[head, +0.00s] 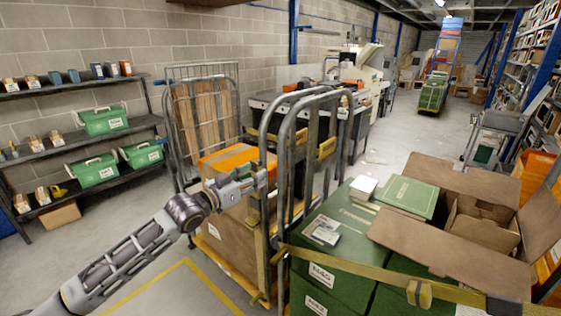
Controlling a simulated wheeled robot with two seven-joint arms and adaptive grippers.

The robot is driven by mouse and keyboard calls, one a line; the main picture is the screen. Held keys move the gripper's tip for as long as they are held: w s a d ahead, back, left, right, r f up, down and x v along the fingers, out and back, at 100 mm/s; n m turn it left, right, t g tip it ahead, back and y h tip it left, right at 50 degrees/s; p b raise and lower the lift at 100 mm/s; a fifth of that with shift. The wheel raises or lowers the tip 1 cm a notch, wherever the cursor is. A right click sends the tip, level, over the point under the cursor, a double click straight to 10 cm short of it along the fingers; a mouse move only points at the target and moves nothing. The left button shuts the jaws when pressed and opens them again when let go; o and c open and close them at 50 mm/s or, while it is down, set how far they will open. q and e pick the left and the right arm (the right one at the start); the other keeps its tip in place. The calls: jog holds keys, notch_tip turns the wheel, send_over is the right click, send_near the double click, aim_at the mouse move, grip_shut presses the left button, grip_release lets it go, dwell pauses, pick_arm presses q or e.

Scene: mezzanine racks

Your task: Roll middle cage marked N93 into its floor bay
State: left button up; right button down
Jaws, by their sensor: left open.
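The middle cage (274,150) has a grey tubular frame and carries brown cardboard boxes (232,240) with an orange item (230,158) on top. A small white label (214,232) is on its lower box; I cannot read N93 on it. My left gripper (264,181) reaches in from the left and is open at the near side of the cage, by its upright tube. I cannot tell whether it touches the tube. A yellow floor line (185,264) marks a corner on the floor at the lower left, partly hidden by my left arm. My right gripper does not show.
A cage of green boxes (330,285) and an open carton (470,215) stands close on the right. Another cage (205,115) with wooden boards stands by the wall. Left shelves (85,145) hold green cases. An aisle (400,135) runs back.

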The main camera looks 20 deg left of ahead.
pick_arm(q)
jog(key=shift+w+d, duration=0.1)
jog(key=shift+w, duration=0.05)
jog(key=p, duration=0.1)
send_near(279, 161)
jog(key=shift+w, duration=1.3)
jog(key=shift+d+p+x, duration=0.2)
jog(key=shift+p+x, duration=0.25)
jog(key=shift+x, duration=1.65)
jog(key=shift+d+p+x, duration=0.25)
jog(key=shift+p+x, duration=0.15)
jog(key=shift+x, duration=1.65)
jog(key=shift+s+r, duration=0.1)
jog(key=shift+s, duration=0.05)
grip_shut()
